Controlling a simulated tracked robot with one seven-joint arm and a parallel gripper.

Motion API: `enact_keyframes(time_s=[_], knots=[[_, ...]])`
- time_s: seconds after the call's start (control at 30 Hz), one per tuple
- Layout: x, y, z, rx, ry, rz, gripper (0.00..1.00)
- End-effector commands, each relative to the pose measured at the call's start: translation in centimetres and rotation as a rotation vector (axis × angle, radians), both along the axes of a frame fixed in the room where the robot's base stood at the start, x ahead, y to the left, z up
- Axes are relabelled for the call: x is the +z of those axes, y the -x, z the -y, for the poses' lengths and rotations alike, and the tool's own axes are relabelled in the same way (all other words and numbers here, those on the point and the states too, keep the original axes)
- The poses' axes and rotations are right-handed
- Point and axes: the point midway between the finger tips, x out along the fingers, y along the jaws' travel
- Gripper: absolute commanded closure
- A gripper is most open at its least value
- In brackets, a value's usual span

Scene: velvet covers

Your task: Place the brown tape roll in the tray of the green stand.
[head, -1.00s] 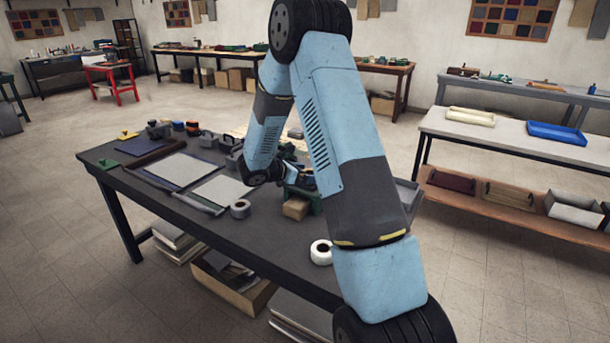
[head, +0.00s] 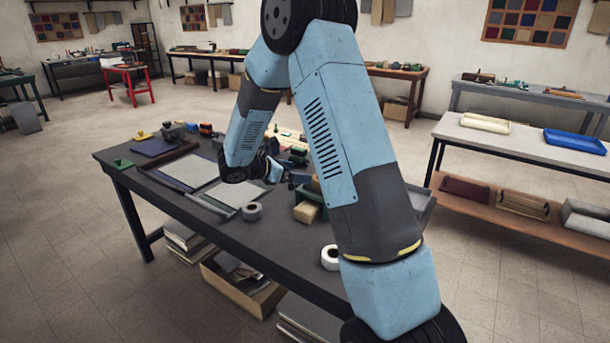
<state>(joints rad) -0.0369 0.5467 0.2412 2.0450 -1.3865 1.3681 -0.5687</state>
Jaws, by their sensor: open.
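My gripper (head: 270,168) is small in the head view, beyond the wrist, above the middle of the dark worktable (head: 275,245). It is open, and I see nothing held in it. A green item (head: 312,197), possibly the green stand, is right of the gripper and partly hidden by my upper arm; its tray cannot be made out. A tan block (head: 307,213) is at its front. I cannot pick out the brown tape roll for certain. A grey tape roll (head: 252,211) and a white roll (head: 330,257) are on the table.
Pale grey pads (head: 188,171) with dark bars lie left of the gripper. Small tools and blocks (head: 178,131) line the back edge. A grey tray (head: 420,207) shows partly behind my arm. The front left of the table is clear.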

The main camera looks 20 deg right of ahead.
Motion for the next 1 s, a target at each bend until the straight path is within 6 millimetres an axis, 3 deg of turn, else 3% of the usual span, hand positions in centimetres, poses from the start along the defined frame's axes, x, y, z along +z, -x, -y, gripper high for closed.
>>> enact_keyframes(time_s=[0.2, 0.37, 0.7, 1.0], knots=[[0.7, 0.4, -1.6, 0.0, -0.001, 0.001, 0.03], [2.3, 1.5, -1.4, -0.041, -0.033, 0.036, 0.03], [9.1, 9.4, 0.5, -0.298, -0.253, 0.265, 0.03], [13.3, 16.9, 0.7, -0.542, -0.489, 0.497, 0.03]])
